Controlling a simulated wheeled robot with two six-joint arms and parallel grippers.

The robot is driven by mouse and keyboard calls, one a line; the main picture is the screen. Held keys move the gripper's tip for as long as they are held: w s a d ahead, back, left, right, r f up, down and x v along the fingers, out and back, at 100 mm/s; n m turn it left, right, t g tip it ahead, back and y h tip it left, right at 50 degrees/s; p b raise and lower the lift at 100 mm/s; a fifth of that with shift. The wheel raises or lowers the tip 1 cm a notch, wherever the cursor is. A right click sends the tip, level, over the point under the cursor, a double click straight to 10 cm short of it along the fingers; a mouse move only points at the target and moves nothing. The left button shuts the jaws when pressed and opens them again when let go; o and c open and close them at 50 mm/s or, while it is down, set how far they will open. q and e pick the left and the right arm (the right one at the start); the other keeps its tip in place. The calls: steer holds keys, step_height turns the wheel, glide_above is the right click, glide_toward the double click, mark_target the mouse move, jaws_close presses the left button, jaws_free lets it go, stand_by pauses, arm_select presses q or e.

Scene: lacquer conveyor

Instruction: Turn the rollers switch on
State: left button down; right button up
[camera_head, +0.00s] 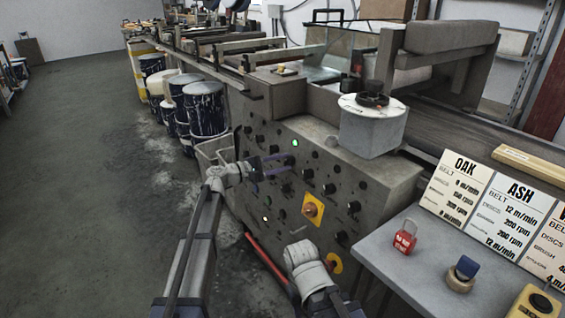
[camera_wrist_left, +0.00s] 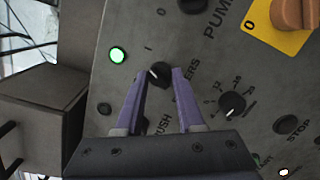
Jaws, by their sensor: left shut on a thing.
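The rollers switch is a small black knob (camera_wrist_left: 159,75) with a pale pointer line on the grey control panel (camera_head: 385,185). Lettering ending in "LERS" shows beside it, partly hidden by a finger. My left gripper (camera_head: 284,163) is at the panel front. In the left wrist view its two purple fingers (camera_wrist_left: 160,78) are shut on the knob's sides. The pointer tilts toward the upper left, near an "I" mark. A round lamp (camera_wrist_left: 117,55) close by glows green; a lit green lamp (camera_head: 295,142) also shows in the head view. My right gripper is not visible.
A yellow plate with an orange rotary handle (camera_head: 313,208) is on the panel. Other black knobs surround the gripper, including one (camera_wrist_left: 232,104) with a numbered scale. Blue drums (camera_head: 204,108) stand behind on open floor.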

arm_select(q)
steer(key=shift+m, duration=0.7)
steer(key=c, duration=0.5)
jaws_free()
steer(key=shift+p+v, duration=0.35)
steer(key=shift+v, duration=3.55)
